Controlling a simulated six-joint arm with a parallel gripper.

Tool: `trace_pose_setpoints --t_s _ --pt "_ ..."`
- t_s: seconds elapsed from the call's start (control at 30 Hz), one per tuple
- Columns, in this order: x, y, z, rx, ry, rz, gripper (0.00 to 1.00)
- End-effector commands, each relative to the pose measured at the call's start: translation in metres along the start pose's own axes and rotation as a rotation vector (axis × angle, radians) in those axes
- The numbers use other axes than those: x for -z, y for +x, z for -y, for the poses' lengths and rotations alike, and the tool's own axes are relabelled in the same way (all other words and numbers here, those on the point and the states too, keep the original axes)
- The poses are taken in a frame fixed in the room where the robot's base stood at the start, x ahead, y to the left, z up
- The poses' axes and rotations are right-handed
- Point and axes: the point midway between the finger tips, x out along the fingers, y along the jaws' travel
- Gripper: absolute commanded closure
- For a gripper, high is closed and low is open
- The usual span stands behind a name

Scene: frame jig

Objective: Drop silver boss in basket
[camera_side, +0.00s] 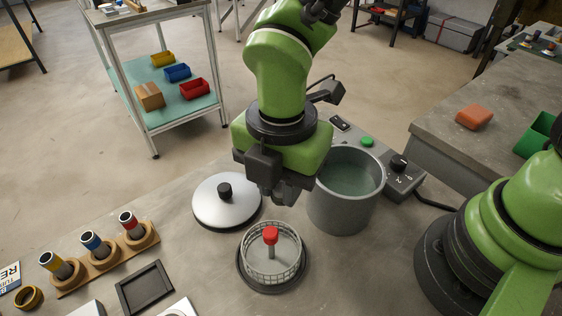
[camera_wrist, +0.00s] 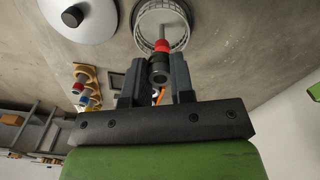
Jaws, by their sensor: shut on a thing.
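My gripper (camera_side: 285,190) hangs above the bench, just behind and above the wire basket, between the lid and the pot. In the wrist view my gripper (camera_wrist: 158,75) is shut on a small dark-grey round piece with a hole in its end, the silver boss (camera_wrist: 158,70) as far as I can tell. In the side view the boss is hidden or lost against the dark fingers. The round wire basket (camera_side: 251,268) with a red-topped centre post (camera_side: 270,235) stands on a dark round base. The basket (camera_wrist: 142,25) also shows beyond the fingertips.
A grey pot of liquid (camera_side: 333,213) stands right of the gripper. A silver lid (camera_side: 210,209) with a black knob lies left. A wooden holder (camera_side: 108,260) carries yellow-, blue- and red-banded cylinders. A black tray (camera_side: 145,287) lies front left. A control box (camera_side: 403,180) sits behind right.

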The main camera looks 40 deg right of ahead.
Motion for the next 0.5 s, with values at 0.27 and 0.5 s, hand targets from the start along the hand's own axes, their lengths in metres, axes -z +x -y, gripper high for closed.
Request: trace_pose_setpoints --t_s 0.27,0.5 --pt "-0.001 0.028 0.000 0.003 0.000 0.001 1.00" --pt "-0.001 0.053 0.000 0.004 0.000 0.001 1.00"
